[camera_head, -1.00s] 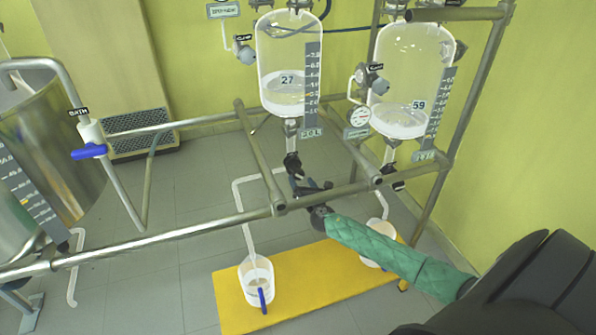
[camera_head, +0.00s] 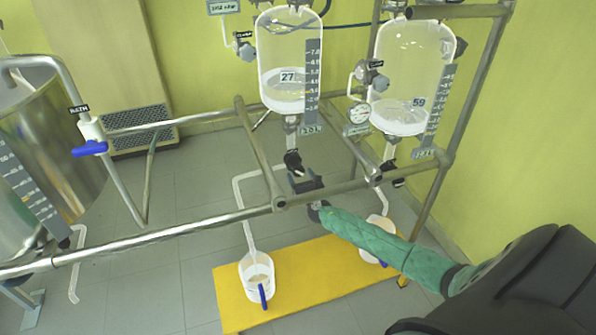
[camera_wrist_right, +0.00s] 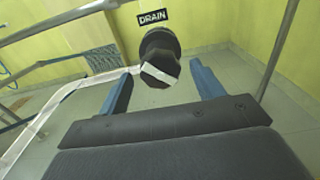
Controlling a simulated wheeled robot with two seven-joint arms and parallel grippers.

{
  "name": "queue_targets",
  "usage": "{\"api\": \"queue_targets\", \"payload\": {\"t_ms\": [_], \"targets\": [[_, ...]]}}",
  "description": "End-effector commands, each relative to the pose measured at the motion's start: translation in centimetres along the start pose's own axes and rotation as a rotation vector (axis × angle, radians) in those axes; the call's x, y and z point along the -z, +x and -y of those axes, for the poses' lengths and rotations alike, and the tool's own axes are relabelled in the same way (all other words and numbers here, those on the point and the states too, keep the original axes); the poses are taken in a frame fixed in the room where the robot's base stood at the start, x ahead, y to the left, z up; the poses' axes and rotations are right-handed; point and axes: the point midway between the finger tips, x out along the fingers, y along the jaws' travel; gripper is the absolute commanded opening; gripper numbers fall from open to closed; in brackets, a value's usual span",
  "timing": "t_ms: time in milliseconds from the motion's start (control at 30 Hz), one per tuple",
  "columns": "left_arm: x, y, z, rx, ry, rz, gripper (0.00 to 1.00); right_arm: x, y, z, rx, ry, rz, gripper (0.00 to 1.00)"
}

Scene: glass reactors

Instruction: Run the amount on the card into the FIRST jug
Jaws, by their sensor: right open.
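A glass reactor labelled 27 (camera_head: 285,45) hangs in the frame, with pale liquid low inside it. A small card (camera_head: 311,130) at its lower right seems to read 2.0 L. Its black drain knob (camera_head: 293,162) is below; in the right wrist view the drain knob (camera_wrist_right: 160,65) sits under a DRAIN label (camera_wrist_right: 153,17). My right gripper (camera_head: 307,180) is open just below the knob. In the wrist view the knob appears between the two spread fingers, with gaps on both sides. A white jug (camera_head: 257,284) with a blue handle stands under the outlet pipe (camera_head: 245,205). My left gripper is out of view.
A second reactor labelled 59 (camera_head: 412,75) hangs at right, above another jug (camera_head: 374,228) partly behind my right arm. Both jugs stand on a yellow platform (camera_head: 315,285). Metal rails (camera_head: 180,233) cross near my gripper. A steel tank (camera_head: 40,160) with a blue-handled BATH valve (camera_head: 90,148) is at left.

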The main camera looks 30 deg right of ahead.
Motion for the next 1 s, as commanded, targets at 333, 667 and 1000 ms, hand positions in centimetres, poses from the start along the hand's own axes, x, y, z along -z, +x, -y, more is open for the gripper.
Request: {"api": "queue_targets", "payload": {"t_ms": [333,667,1000], "targets": [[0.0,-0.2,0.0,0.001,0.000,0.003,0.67,0.0,3.2,0.0,0.000,0.000,0.000,0.67],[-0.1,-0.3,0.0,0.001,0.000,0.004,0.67,0.0,3.5,0.0,0.000,0.001,0.000,0.67],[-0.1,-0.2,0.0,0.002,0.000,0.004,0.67,0.0,3.5,0.0,0.000,0.001,0.000,0.22]]}}
